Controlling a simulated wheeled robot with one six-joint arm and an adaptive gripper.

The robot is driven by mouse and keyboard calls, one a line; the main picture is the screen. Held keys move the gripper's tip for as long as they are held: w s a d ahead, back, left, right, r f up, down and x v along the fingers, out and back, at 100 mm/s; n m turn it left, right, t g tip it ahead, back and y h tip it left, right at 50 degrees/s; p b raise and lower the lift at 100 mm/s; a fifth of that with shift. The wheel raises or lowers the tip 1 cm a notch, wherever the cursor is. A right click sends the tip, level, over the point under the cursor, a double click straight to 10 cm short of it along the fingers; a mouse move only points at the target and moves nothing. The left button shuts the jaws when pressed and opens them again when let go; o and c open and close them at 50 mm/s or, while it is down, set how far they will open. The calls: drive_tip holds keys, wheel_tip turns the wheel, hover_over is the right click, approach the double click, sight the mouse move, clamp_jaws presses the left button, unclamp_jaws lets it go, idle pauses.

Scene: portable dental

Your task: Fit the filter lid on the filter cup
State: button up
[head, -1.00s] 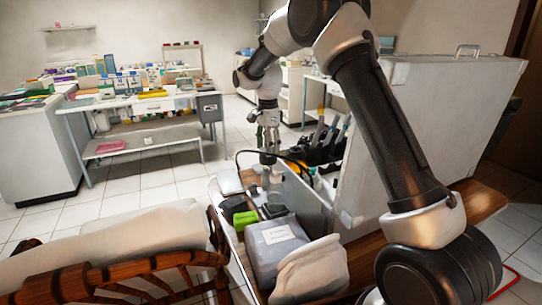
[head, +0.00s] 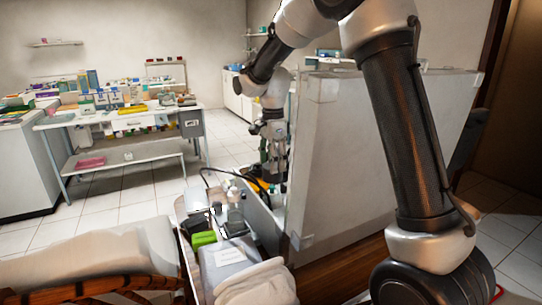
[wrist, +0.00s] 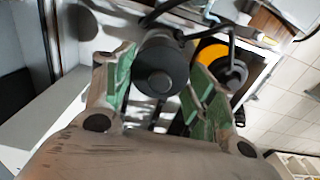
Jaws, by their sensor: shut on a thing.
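My gripper (head: 273,172) hangs at the open side of the white case in the head view, above the table. In the wrist view its green-padded fingers (wrist: 162,76) are on either side of a dark grey round piece (wrist: 160,58) with a knob-like centre, and are shut on it. It looks like the filter lid. In the head view the held piece is too small and dark to make out. Small clear and grey vessels (head: 234,194) stand left of and below the gripper. I cannot tell which is the filter cup.
The large white case (head: 345,150) stands upright right of the gripper. A black cable (head: 212,170) loops beside it. A yellow ring (wrist: 208,52) lies beside the gripper in the wrist view.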

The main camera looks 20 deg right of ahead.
sight(272, 186)
drive_tip(key=shift+f, duration=0.85)
drive_tip(key=shift+f, duration=0.6)
drive_tip(key=shift+f, duration=1.15)
drive_tip(key=shift+f, duration=0.15)
drive_tip(key=shift+f, duration=0.55)
drive_tip(key=shift+f, duration=0.15)
drive_tip(key=o, duration=1)
drive_tip(key=shift+c, duration=0.2)
